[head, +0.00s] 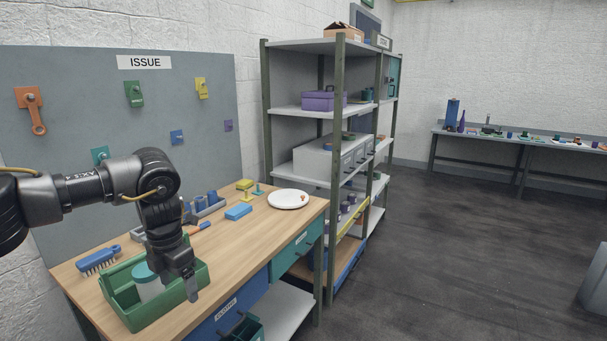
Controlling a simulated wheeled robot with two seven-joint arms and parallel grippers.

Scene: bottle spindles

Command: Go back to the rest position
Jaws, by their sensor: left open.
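My left gripper (191,287) points down over the right end of a green tray (150,322) at the front of the wooden bench. It is open, with nothing seen between its fingers. A white jar with a teal lid (148,283) stands in the tray just left of the gripper. The gripper and wrist hide part of the tray and of the bench behind. My right gripper is not in view.
The wooden bench (262,225) holds a blue brush (98,260), a blue block (238,212) and a white plate (288,200). A grey pegboard (60,110) stands behind, and a metal shelf (337,150) to the right. Dark floor (440,240) lies open at right.

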